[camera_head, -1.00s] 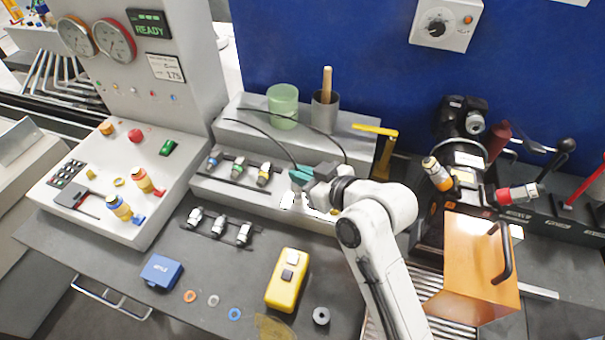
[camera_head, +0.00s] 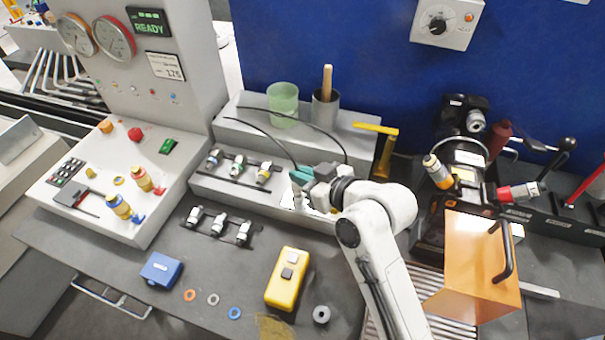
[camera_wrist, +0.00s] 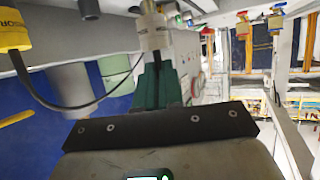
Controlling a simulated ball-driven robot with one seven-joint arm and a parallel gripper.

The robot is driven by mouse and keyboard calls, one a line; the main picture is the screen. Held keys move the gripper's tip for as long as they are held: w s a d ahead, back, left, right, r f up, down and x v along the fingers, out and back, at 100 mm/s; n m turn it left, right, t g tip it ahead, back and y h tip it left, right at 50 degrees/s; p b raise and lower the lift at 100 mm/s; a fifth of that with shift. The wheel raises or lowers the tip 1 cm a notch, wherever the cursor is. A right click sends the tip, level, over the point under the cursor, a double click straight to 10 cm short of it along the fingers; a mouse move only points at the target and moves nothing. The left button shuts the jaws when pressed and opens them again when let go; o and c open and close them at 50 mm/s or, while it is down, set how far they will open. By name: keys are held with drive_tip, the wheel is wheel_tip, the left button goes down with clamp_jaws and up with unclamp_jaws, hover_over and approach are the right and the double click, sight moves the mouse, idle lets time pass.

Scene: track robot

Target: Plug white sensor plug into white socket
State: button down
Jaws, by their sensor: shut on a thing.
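My gripper (camera_head: 300,177) has teal fingers and is over the right part of the grey stepped ledge (camera_head: 215,185). In the wrist view, the gripper (camera_wrist: 158,62) is shut on a white plug (camera_wrist: 154,36) at its fingertips. In the head view the fingers and wrist mostly hide the plug. White patches (camera_head: 289,198) show on the ledge just below the fingers; I cannot tell whether they are the white socket. Whether the plug touches a socket is also hidden.
A yellow connector (camera_wrist: 14,32) with a black cable is close at left in the wrist view. Black cables arch across the ledge. A green cup (camera_head: 283,104) and grey holder (camera_head: 325,110) stand behind. Several connectors (camera_head: 237,168) sit left. A yellow box (camera_head: 287,280) lies in front.

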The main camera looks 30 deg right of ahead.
drive_tip(key=shift+f+b, duration=0.7)
drive_tip(key=shift+f, duration=0.4)
drive_tip(key=c, duration=1.2)
unclamp_jaws()
drive_tip(key=shift+r, duration=0.1)
